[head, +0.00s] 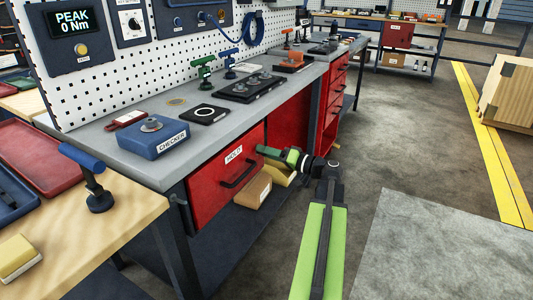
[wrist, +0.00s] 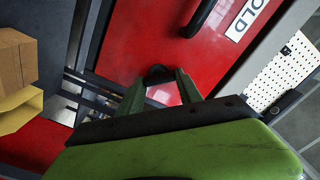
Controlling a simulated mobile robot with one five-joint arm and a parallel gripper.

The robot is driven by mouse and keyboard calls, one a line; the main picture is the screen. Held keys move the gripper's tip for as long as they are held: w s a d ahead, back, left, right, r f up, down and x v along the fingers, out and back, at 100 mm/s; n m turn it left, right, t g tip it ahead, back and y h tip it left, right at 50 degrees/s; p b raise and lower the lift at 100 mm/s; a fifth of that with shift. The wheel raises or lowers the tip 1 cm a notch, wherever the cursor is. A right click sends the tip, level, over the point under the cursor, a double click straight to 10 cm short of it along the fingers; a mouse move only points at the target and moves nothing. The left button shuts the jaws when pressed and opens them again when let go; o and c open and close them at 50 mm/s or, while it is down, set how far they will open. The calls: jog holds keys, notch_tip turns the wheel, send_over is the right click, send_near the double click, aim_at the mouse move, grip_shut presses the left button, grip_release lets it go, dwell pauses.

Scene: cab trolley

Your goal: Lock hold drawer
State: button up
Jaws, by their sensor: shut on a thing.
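The red hold drawer (head: 215,187), with a "HOLD" label and a black bar handle (head: 240,172), sits under the grey workbench top. Its front looks about flush with the bench; a small gap cannot be told. In the wrist view the drawer front (wrist: 150,35) fills the middle, with the handle (wrist: 200,18) at the top. My gripper (head: 262,151) is at the drawer's right edge. In the wrist view my gripper (wrist: 160,84) is closed around a small dark rounded piece (wrist: 158,72) against the red front. It looks like a lock knob or key; its turn is unclear.
Cardboard boxes (head: 252,190) lie on the shelf below the drawer. A blue checker box (head: 153,139) and tools stand on the bench top. A wooden table (head: 130,210) is at the left. The floor to the right is open up to a wooden crate (head: 508,95).

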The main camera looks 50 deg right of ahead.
jog(key=shift+f+m, duration=0.15)
jog(key=shift+m, duration=3.85)
jog(key=o, duration=1.4)
jog(key=v, duration=1.7)
jog(key=shift+s, duration=0.2)
jog(key=shift+f, duration=0.1)
